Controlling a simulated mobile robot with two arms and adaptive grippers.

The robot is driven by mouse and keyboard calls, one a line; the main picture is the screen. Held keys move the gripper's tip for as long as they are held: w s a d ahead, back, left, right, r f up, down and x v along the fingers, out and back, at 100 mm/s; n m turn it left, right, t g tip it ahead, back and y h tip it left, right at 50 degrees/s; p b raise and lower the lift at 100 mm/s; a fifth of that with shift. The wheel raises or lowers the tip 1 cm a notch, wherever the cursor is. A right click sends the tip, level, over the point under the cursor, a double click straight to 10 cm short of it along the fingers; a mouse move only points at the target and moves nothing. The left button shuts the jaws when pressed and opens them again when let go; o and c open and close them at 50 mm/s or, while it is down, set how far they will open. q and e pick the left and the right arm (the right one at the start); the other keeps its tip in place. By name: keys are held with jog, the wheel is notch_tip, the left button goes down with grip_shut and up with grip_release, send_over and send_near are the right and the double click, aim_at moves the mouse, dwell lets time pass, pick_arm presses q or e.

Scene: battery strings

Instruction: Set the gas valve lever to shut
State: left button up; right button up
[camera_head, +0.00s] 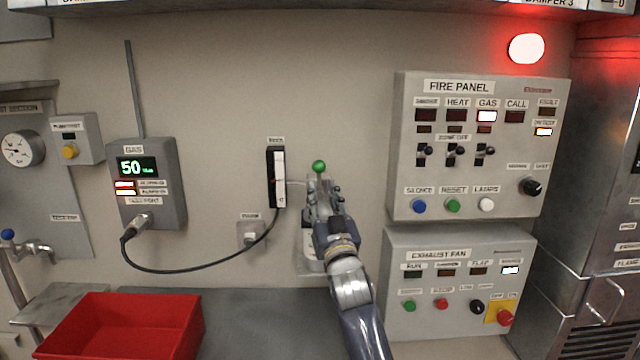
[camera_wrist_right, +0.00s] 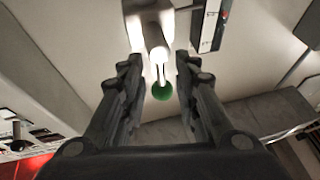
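The gas valve lever has a green ball knob (camera_head: 319,166), which shows just above my right gripper (camera_head: 322,186) in the head view. In the right wrist view the knob (camera_wrist_right: 163,91) and a pale metal lever shaft (camera_wrist_right: 157,62) lie between the two dark fingers of my right gripper (camera_wrist_right: 157,68). The fingers are open, with a visible gap on each side of the knob. My gripper and arm hide most of the valve body and any markings in the head view. My left gripper is not in view.
A grey gas detector (camera_head: 148,195) reads 50, and its cable (camera_head: 190,270) loops towards a narrow wall gauge (camera_head: 277,178) left of my gripper. The fire panel (camera_head: 400,150) and exhaust fan panel (camera_head: 455,325) are on the right. A red bin (camera_head: 75,318) stands lower left beside bare grey worktop (camera_head: 250,325).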

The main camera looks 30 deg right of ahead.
aim_at(319, 179)
jog(key=shift+r+x, duration=0.2)
jog(key=shift+x, duration=0.95)
grip_shut()
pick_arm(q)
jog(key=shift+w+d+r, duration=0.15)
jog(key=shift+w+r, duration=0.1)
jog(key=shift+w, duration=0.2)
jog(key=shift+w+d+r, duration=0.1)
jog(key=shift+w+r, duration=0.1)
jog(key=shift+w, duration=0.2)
